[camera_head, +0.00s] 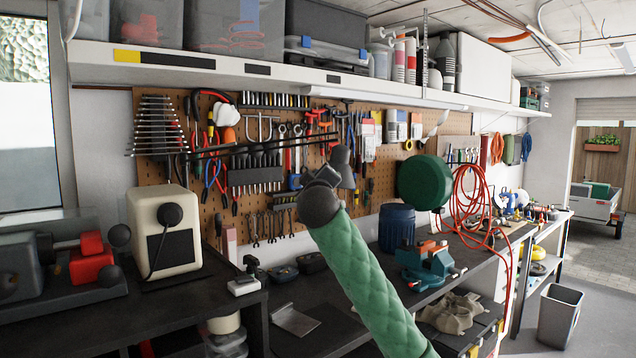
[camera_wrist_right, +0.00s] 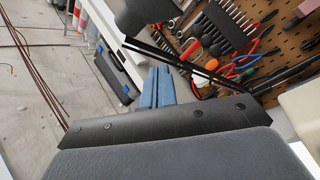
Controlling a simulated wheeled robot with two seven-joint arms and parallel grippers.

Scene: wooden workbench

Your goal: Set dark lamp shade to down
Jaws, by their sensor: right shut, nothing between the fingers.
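The dark lamp shade (camera_head: 341,157) hangs in front of the pegboard at the end of a thin dark lamp arm (camera_head: 265,146). In the head view it is narrow at the top and wider below; its lower left is hidden behind my wrist. The right wrist view shows a dark shape that looks like the shade (camera_wrist_right: 145,14) at the top, with the twin-rod arm running to the right. My right gripper (camera_wrist_right: 154,88) has its blue fingers shut and empty, close below the shade; I cannot tell whether they touch. My left gripper is not in view.
Tools hang on the pegboard (camera_head: 165,210) behind the lamp. A cream box (camera_head: 163,240) stands left, a green round thing (camera_head: 424,183) and a blue drum (camera_head: 397,228) right. A teal vise (camera_head: 425,265) sits on the bench. A shelf (camera_head: 280,78) runs above.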

